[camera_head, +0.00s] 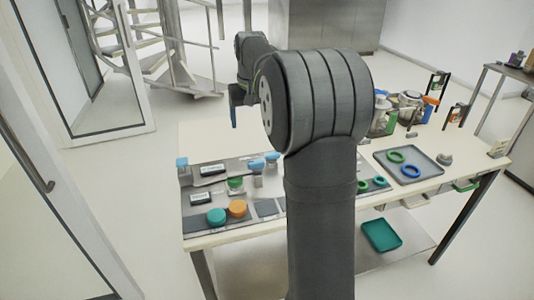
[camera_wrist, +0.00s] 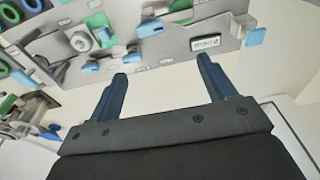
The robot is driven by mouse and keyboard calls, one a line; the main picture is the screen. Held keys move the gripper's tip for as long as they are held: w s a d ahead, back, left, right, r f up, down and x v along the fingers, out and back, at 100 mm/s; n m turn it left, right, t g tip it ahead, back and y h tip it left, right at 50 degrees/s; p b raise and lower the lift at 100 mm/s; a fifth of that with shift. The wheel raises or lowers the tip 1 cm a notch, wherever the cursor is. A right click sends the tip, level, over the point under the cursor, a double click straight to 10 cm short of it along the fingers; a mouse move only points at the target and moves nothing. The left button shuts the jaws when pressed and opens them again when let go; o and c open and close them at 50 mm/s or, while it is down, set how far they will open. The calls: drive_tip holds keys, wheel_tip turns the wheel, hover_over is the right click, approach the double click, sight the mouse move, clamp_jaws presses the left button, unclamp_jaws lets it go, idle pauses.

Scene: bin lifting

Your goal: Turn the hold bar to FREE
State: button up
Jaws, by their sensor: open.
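My gripper (camera_wrist: 161,67) is open and empty, its two dark blue fingers apart above the table's edge in the wrist view. In the head view my gripper (camera_head: 234,124) hangs in the air behind and above the fixture panel. The grey panel (camera_wrist: 172,52) carries blue handles: one near the top middle (camera_wrist: 150,28), one at the right edge (camera_wrist: 255,37), and a pair at left (camera_wrist: 92,66). A small white label plate (camera_wrist: 206,43) sits near the right one; its text is too small to read. I cannot tell which part is the hold bar. My fingers touch none of these.
The panel in the head view (camera_head: 220,212) holds a teal knob (camera_head: 216,217) and an orange knob (camera_head: 238,208). A grey tray (camera_head: 418,178) with green and blue rings lies at right. Jars (camera_head: 410,104) stand behind it. A teal tray (camera_head: 382,236) is below. My arm hides the table's middle.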

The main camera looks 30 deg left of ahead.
drive_tip(key=t+y, duration=0.2)
approach(257, 162)
drive_tip(key=x, duration=0.9)
drive_tip(key=shift+w+a, duration=0.1)
drive_tip(key=shift+a, duration=0.05)
drive_tip(key=c, duration=1.4)
